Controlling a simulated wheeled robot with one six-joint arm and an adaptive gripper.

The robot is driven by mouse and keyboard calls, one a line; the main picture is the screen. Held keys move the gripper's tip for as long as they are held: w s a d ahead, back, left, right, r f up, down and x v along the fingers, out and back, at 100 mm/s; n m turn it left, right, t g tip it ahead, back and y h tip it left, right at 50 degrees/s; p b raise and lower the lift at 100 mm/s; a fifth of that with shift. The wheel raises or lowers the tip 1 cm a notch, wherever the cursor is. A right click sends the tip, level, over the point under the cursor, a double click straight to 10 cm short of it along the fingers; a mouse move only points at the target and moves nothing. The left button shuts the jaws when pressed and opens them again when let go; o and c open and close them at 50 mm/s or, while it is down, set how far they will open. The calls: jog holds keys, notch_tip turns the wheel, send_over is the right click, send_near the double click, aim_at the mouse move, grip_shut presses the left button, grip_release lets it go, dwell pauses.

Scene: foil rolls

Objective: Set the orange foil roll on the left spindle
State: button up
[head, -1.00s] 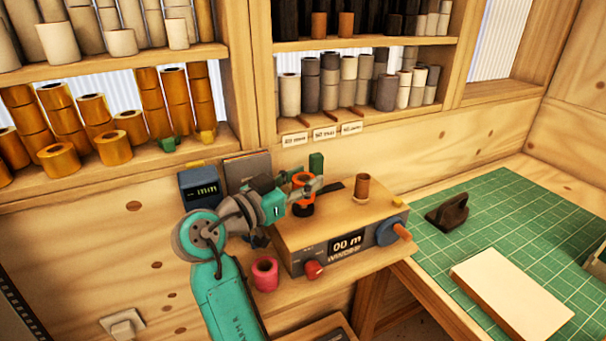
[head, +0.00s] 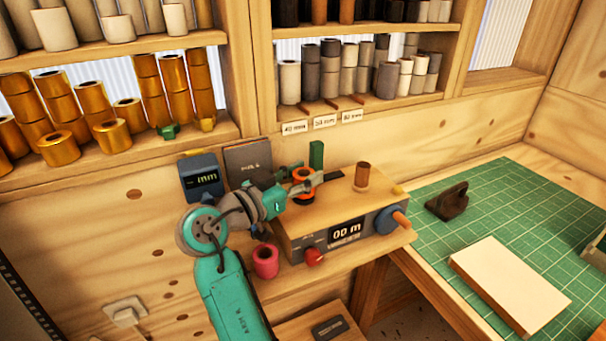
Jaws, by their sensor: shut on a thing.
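The orange foil roll (head: 303,174) stands upright at the left end of the wooden top of the winder box (head: 335,205). My gripper (head: 303,188) reaches in from the left and is shut around the roll, with orange showing above and below the fingers. The left spindle is not visible; the roll and fingers cover that spot. I cannot tell whether the roll sits around it or rests on the top. A brown upright cylinder (head: 362,175) stands on the box to the right, apart from the roll.
A red knob (head: 314,257) and a blue crank (head: 390,220) stick out of the box. A green block (head: 316,155) stands behind. A green cutting mat (head: 480,225) lies right.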

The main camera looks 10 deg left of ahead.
jog(key=o, duration=1.2)
jog(key=shift+o, duration=0.2)
jog(key=v, duration=1.2)
jog(key=shift+s+d, duration=0.1)
